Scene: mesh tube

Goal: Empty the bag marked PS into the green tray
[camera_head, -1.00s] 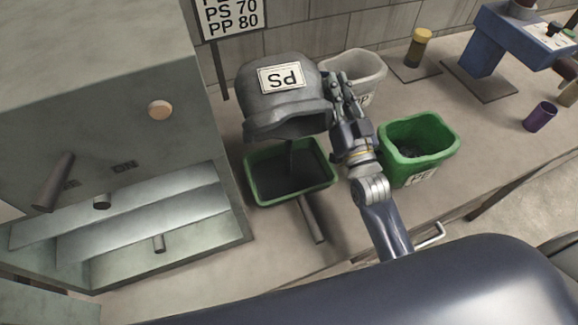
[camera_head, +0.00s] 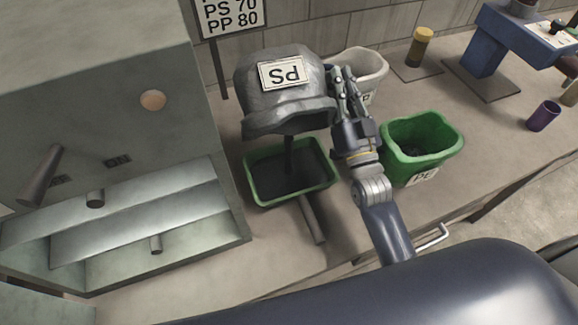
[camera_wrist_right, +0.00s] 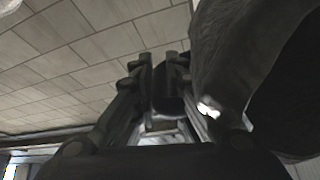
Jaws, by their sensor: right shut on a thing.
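The grey bag marked PS (camera_head: 268,98) is held upside down in the head view, its label inverted and its open mouth facing down. My right gripper (camera_head: 342,92) is shut on the bag's right side. A dark stream falls from the mouth into the green tray (camera_head: 328,180) below, which holds dark material and has a grey handle. In the right wrist view, my fingers (camera_wrist_right: 160,85) grip beside the dark bag wall (camera_wrist_right: 240,50). My left gripper is not in view.
A white bag (camera_head: 362,68) stands behind my right gripper. A green bag marked PE (camera_head: 445,148) with dark contents stands to the right. A large grey-green machine (camera_head: 100,110) fills the left.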

